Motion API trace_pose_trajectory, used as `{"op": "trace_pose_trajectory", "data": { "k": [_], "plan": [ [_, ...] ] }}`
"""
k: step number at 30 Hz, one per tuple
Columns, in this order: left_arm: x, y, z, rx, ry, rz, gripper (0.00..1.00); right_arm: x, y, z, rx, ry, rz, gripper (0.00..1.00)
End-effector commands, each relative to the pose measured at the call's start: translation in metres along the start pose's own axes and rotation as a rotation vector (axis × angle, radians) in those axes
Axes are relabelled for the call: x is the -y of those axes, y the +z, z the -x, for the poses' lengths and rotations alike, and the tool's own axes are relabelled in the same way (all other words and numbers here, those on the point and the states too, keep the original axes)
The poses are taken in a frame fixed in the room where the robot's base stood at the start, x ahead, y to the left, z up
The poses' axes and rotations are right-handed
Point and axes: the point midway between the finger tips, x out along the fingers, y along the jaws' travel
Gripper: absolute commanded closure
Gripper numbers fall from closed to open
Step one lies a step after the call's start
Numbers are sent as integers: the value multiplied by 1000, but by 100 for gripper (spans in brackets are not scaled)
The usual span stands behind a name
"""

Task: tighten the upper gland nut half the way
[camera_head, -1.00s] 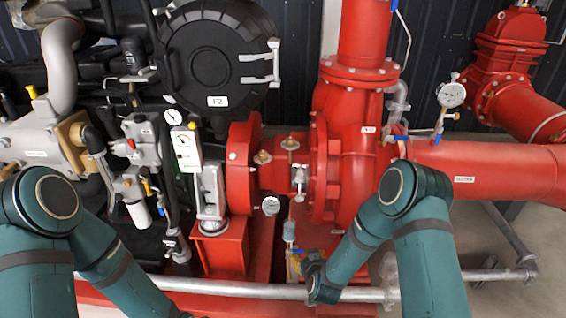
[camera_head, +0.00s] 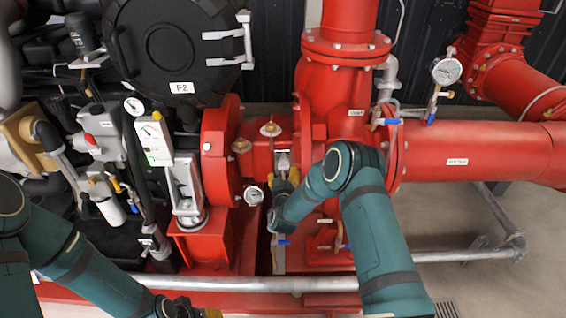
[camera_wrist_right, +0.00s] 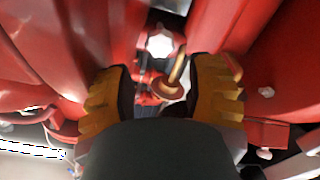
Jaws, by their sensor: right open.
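A pale, bright nut-like head (camera_wrist_right: 160,42) shows in the right wrist view, above and beyond the gap between my fingers. A brass-coloured round piece with a stem (camera_wrist_right: 171,86) sits closer, between the fingertips. I cannot tell for sure which one is the upper gland nut. My right gripper (camera_wrist_right: 160,88) is open, its two yellow fingers apart with neither closed on anything. In the head view my right gripper (camera_head: 285,183) is at the gap between the red flanges, in front of a silver part (camera_head: 283,160). My left gripper (camera_head: 208,313) barely shows at the bottom edge.
The red pump casing (camera_head: 340,95) and round red flange (camera_head: 220,150) crowd the right gripper on both sides. Brass fittings (camera_head: 270,129) stand just above it. A small gauge (camera_head: 253,195) is at its left. A grey pipe (camera_head: 250,284) runs across the front.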

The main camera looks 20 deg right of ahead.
Motion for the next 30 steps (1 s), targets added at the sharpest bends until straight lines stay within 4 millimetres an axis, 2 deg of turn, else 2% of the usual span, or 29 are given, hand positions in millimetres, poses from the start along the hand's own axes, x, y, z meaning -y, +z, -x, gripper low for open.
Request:
{"op": "trace_pose_trajectory", "data": {
  "k": [6, 12, 18, 26, 27, 29, 30],
  "plan": [
    [3, -1, -9, -4, 0, -1, 53, 0, 2, -41, 0, 2, -2, 46],
    [5, -1, -14, -7, 0, -1, 53, 1, 1, -64, 1, 0, -1, 46],
    [6, -2, -15, -8, 0, -1, 53, 0, 0, -74, 1, -1, -1, 46],
    [6, -2, -15, -8, 0, -1, 53, 0, 0, -75, 1, -1, -1, 46],
    [6, -2, -15, -8, 0, -1, 53, 0, 0, -75, 1, -1, -1, 50],
    [6, -2, -15, -8, 0, -1, 53, 0, 0, -75, 1, -1, -1, 71],
    [6, -2, -15, -8, 0, -1, 53, 0, 0, -75, 1, -1, -1, 85]
  ]
}}
